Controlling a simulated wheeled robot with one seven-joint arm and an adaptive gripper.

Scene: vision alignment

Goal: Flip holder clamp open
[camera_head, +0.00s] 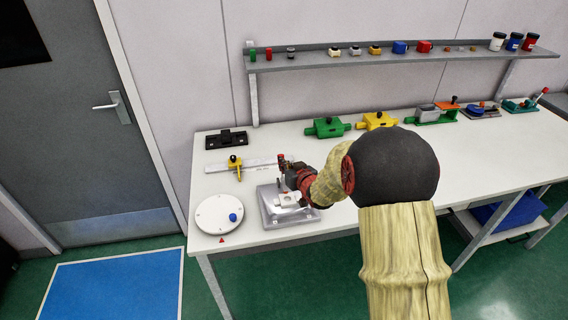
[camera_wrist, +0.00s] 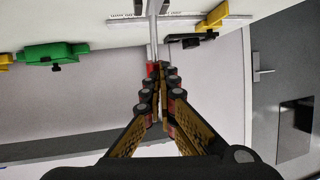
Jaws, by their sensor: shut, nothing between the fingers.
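The holder is a grey metal block (camera_head: 270,214) standing near the front left of the white bench. A lighter plate or clamp part shows on its top, partly hidden by my arm, so I cannot tell the clamp's angle. My gripper (camera_head: 283,161), dark with red parts, is above and at the back of the holder. In the wrist view my gripper (camera_wrist: 157,68) has its fingertips together and holds nothing. A thin grey upright bar (camera_wrist: 153,35) shows just beyond the fingertips; I cannot tell whether they touch it.
A white round disc (camera_head: 212,218) with a blue knob lies left of the holder. A ruler with a yellow slider (camera_head: 235,163) and a black block (camera_head: 226,139) lie behind. Green (camera_head: 327,128) and yellow (camera_head: 377,121) fixtures stand farther right. A shelf (camera_head: 350,61) runs above.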

